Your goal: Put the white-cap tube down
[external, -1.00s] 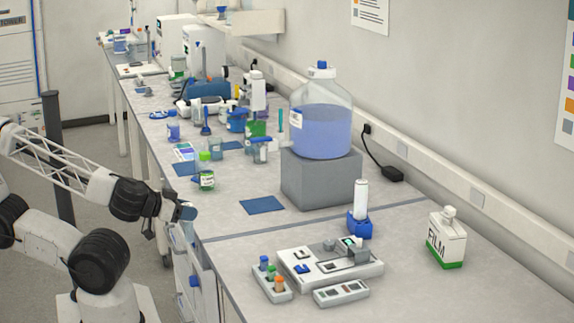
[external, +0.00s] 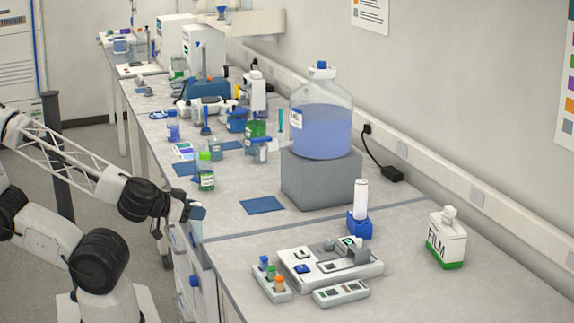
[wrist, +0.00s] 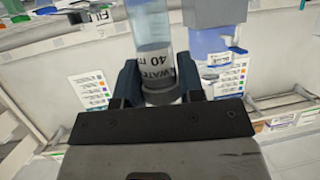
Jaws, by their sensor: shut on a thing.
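My gripper (wrist: 158,76) is shut on a clear tube (wrist: 149,28) in the wrist view, with one dark finger on each side of it. In the external view my gripper (external: 190,211) is small, at the near left edge of the bench. A pale bluish piece, perhaps the tube, shows beside it, too small to be sure.
The bench (external: 225,222) is bare near the gripper. A blue mat (external: 262,205), a green-capped bottle (external: 206,181) and a grey block (external: 320,181) under a large carboy (external: 322,130) stand beyond. A grey device (external: 330,267) and a small tube rack (external: 271,282) lie in front.

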